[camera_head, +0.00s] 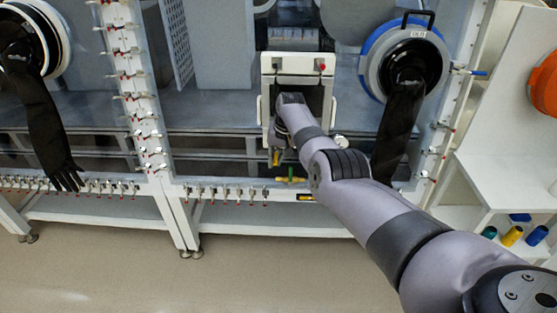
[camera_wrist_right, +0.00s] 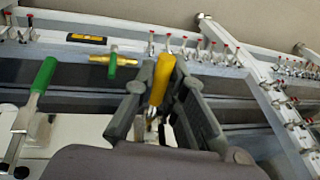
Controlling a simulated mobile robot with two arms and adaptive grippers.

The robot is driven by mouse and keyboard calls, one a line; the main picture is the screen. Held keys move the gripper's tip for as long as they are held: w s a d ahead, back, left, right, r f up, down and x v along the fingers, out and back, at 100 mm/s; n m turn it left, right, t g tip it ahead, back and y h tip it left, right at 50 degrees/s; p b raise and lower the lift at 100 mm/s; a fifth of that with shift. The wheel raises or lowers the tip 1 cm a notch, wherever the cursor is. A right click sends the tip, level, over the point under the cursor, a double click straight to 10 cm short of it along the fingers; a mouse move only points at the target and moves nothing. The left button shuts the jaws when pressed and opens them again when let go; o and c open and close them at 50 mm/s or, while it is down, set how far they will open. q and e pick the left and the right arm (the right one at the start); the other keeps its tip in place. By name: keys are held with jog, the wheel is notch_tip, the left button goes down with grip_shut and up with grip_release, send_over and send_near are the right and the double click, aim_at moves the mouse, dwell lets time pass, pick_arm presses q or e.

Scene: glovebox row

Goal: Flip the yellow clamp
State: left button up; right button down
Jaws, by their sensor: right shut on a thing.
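The yellow clamp (camera_wrist_right: 160,82) shows its yellow handle between the two dark fingers of my right gripper (camera_wrist_right: 165,72) in the right wrist view. The fingers are shut on this handle. The metal base of the clamp is partly hidden between the fingers. In the head view, the yellow clamp (camera_head: 276,158) shows as a small yellow piece below the end of my right arm, under the small framed port. My right gripper (camera_head: 277,143) is small there and partly hidden by its arm. My left gripper is not in view.
A green-handled clamp (camera_wrist_right: 43,75) stands at the left in the wrist view. A brass valve with a green lever (camera_wrist_right: 113,60) sits on the frame. Black gloves (camera_head: 45,125) hang from ports on both sides. Several red-tipped clamps line the posts and lower rail. The floor in front is clear.

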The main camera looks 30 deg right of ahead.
dwell(0.3)
jog(key=c, duration=1.6)
grip_release()
jog(key=shift+c, duration=0.2)
jog(key=shift+r, duration=0.15)
jog(key=v, duration=1.1)
jog(key=shift+r, duration=0.35)
jog(key=shift+s, duration=0.1)
